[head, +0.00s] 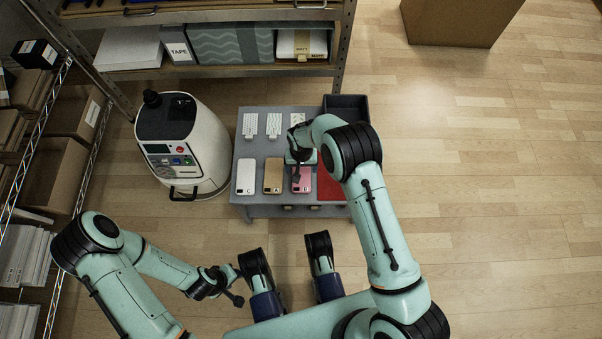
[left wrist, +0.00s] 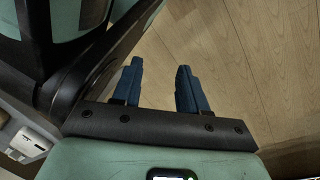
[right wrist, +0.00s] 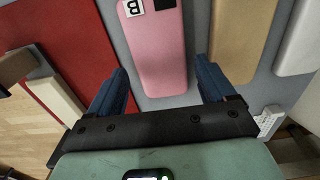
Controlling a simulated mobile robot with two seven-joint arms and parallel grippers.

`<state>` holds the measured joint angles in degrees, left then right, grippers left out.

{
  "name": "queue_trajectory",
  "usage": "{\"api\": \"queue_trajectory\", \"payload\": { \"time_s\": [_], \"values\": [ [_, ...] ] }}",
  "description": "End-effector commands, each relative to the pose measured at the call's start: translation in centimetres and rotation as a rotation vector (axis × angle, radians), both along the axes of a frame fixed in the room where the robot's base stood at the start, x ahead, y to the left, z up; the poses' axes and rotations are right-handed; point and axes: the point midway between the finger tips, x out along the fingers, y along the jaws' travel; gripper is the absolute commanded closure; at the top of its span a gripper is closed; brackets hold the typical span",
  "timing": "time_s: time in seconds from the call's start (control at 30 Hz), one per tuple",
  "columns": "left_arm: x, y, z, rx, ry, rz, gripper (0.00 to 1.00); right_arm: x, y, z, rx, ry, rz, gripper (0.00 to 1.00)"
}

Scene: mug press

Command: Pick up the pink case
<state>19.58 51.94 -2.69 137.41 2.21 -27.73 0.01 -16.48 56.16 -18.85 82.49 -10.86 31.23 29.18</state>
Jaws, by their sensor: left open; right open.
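The pink case (head: 303,184) lies flat on the grey table (head: 240,151), between a tan case (head: 273,176) and a red mat (head: 331,191). In the right wrist view the pink case (right wrist: 155,55) bears a white label with a "B" and a black square at its top end. My right gripper (head: 297,175) is over the pink case, partly hiding it in the head view. Its fingers (right wrist: 160,85) are open, one toward each long side of the case, and hold nothing. My left gripper (head: 237,285) is open and empty, away from the table; its fingers (left wrist: 159,82) show above the floor.
A white case (head: 246,177) lies left of the tan one. Several white gridded pieces (head: 250,125) lie behind the cases. A dark tray (head: 346,106) is at the back right. A white machine (head: 184,145) stands left of the table.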

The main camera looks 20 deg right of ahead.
Motion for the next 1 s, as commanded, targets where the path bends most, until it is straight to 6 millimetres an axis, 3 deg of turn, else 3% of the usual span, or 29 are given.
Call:
{"api": "queue_trajectory", "payload": {
  "time_s": [0.13,0.37,0.47,0.5,0.53,0.83,1.0],
  "values": [
    [-1.6,0.2,-1.1,-0.004,0.054,0.006,0.57,0.0,0.0,-2.4,0.000,0.001,0.000,0.17],
    [-1.8,0.2,-1.1,-0.004,0.061,0.006,0.57,0.0,0.0,-2.5,0.001,-0.001,0.000,0.17],
    [-1.8,0.2,-1.1,-0.004,0.060,0.006,0.57,0.0,0.0,-2.5,0.001,-0.001,0.000,0.43],
    [-1.8,0.2,-1.1,-0.004,0.060,0.006,0.57,0.0,0.0,-2.5,0.001,-0.001,0.000,0.56],
    [-1.8,0.2,-1.1,-0.004,0.060,0.006,0.57,0.0,0.0,-2.5,0.001,-0.001,0.000,0.60],
    [-1.7,0.2,-1.1,-0.004,0.057,0.005,0.57,0.0,0.0,-2.4,0.001,-0.001,0.000,0.60],
    [-1.1,0.1,-0.6,-0.002,0.036,0.003,0.57,0.0,0.0,-1.2,0.000,-0.002,0.000,0.60]
  ]
}}
